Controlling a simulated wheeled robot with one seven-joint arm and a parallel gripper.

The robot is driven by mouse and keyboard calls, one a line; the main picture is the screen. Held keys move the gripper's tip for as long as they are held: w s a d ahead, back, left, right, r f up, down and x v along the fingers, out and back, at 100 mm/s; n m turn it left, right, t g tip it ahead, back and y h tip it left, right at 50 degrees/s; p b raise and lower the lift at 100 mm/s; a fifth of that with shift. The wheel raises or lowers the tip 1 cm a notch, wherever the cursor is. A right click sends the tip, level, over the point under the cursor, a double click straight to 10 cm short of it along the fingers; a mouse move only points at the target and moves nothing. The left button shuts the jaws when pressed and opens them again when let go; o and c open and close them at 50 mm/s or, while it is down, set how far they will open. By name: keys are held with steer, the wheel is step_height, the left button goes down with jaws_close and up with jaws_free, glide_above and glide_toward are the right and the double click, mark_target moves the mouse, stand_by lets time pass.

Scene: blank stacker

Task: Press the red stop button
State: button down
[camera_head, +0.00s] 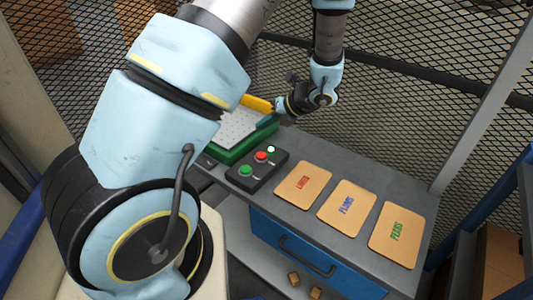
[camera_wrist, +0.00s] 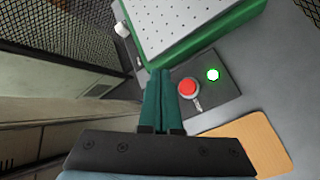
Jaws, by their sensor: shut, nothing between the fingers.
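The red stop button (camera_head: 261,156) sits on a dark control box (camera_head: 259,181), between a green button (camera_head: 246,170) and a lit green-white lamp (camera_head: 271,149). In the wrist view the red button (camera_wrist: 187,87) and the lit lamp (camera_wrist: 213,75) show to the right of my fingertips. The green button is not seen in the wrist view. My gripper (camera_head: 267,121) is at the perforated plate, behind the control box in the head view. Its teal fingers (camera_wrist: 160,75) are shut together and empty. No contact with the red button shows.
A white perforated plate in a green frame (camera_head: 232,151) stands beside the control box. Three tan cards lie to the right, lettered red (camera_head: 303,184), blue (camera_head: 346,209) and green (camera_head: 397,235). Mesh fencing (camera_head: 420,60) stands behind the grey bench. A blue drawer (camera_head: 310,262) is below.

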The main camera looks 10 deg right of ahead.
mark_target(264, 156)
steer(key=shift+f, duration=0.1)
step_height(264, 156, down, 8)
steer(key=b, duration=0.7)
steer(key=shift+f, duration=0.35)
steer(key=shift+a, duration=0.1)
stand_by(1.5)
steer(key=shift+f, duration=0.4)
steer(key=shift+f+b, duration=0.4)
steer(key=shift+f, duration=0.1)
stand_by(0.6)
steer(key=shift+r+p, duration=0.85)
steer(key=shift+r, duration=0.1)
